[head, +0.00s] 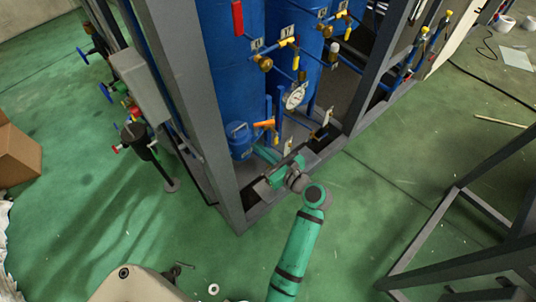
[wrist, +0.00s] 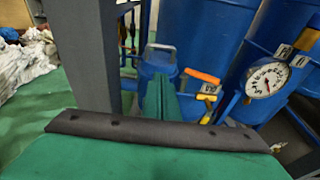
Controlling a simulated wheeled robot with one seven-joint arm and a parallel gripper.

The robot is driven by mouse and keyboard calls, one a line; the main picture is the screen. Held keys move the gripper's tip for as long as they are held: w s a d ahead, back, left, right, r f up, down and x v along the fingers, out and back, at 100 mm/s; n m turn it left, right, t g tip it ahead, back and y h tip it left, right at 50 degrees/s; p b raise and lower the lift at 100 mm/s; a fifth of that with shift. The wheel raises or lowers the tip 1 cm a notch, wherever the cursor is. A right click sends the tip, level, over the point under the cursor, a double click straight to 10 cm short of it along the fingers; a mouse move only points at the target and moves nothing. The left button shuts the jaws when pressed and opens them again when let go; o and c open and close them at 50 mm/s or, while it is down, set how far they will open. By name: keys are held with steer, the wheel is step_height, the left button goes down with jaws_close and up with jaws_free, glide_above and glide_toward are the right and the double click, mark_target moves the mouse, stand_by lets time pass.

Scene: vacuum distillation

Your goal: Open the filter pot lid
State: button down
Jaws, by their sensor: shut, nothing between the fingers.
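The filter pot (head: 240,148) is a small blue cylinder standing low inside the grey frame, in front of a tall blue tank. Its lid (head: 237,128) is blue and sits on top; no gap under it can be made out. In the wrist view the pot (wrist: 155,72) is straight ahead, with a pale bar handle (wrist: 160,47) on its lid. My gripper (head: 262,153) has green fingers, is shut and empty, and is low to the right of the pot. In the wrist view the closed fingers (wrist: 163,92) point toward the pot and cover part of its body.
An orange-handled valve (head: 264,124) is just right of the pot and also shows in the wrist view (wrist: 202,76). A pressure gauge (head: 295,96) is farther right. A grey frame post (head: 205,110) stands left of the pot. Green floor is open outside the frame.

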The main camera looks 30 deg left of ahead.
mark_target(237, 129)
steer(key=w+a+r, duration=0.1)
steer(key=w+a, duration=0.1)
steer(key=a, duration=0.4)
steer(key=shift+w+a+r, duration=0.15)
steer(key=shift+a+r, duration=0.05)
steer(key=shift+a, duration=0.05)
steer(key=shift+r, duration=0.1)
steer(key=shift+r+h, duration=0.25)
steer(key=shift+h, duration=0.05)
